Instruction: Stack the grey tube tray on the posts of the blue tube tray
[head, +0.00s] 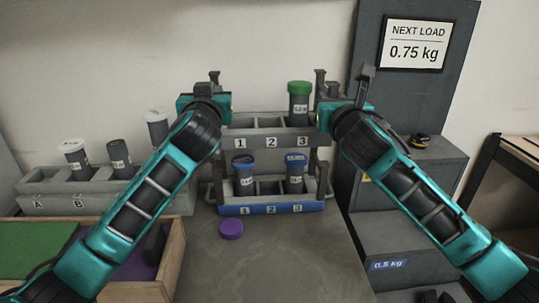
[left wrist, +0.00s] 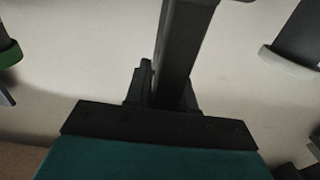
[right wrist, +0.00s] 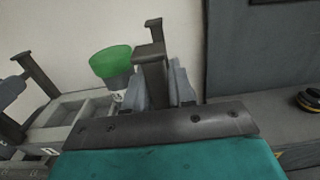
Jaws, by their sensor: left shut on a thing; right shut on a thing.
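The grey tube tray (head: 270,140), labelled 1, 2, 3, is level above the blue tube tray (head: 270,209). A green-capped tube (head: 299,103) stands in its slot 3. My left gripper (head: 225,106) is shut on its left end, and my right gripper (head: 323,113) is shut on its right end. The right wrist view shows a grey tray post (right wrist: 151,68) between the right fingers; the left wrist view shows a dark post (left wrist: 183,45) at the left fingers. The blue tray holds blue-capped tubes in slots 1 and 3. I cannot tell whether the grey tray touches the blue tray's posts.
A grey rack (head: 60,203) with several tubes stands at left. A wooden box (head: 176,245) with green and purple sections is in front of it. A purple cap (head: 231,229) lies on the table. Grey steps (head: 400,240) stand at right, below a sign reading 0.75 kg (head: 414,44).

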